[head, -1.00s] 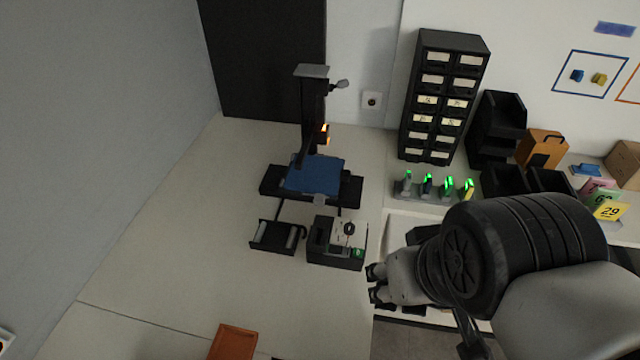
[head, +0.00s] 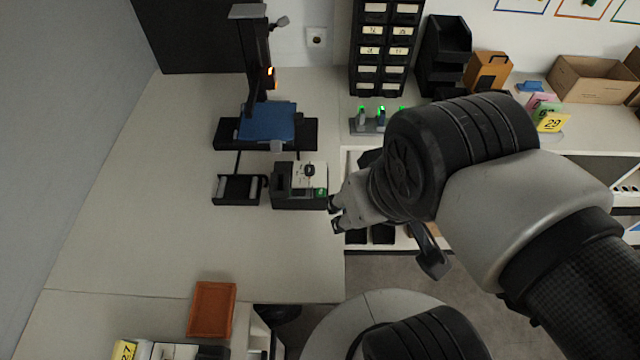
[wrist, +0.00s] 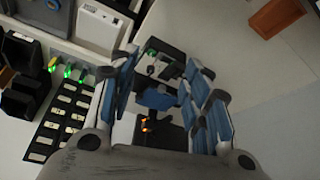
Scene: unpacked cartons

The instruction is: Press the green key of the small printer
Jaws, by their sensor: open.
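The small printer (head: 285,200) is a dark box with a pale top, standing on the light worktop near its right edge. Its green key (head: 320,191) is at the front right corner of the top. In the wrist view the printer (wrist: 166,68) shows between my fingers, with the green key (wrist: 151,53) near the left fingertips. My gripper (head: 336,215) is open and empty, just right of and in front of the printer in the head view. In the wrist view its blue-padded fingers (wrist: 162,62) are spread apart. I see no contact with the key; the exact gap cannot be told.
A 3D printer with a blue bed (head: 268,122) stands behind the small printer. A black roller holder (head: 238,190) is to its left. Behind right are a rack with green lights (head: 368,125) and a drawer cabinet (head: 382,45). An orange tray (head: 212,309) lies in front; worktop between is clear.

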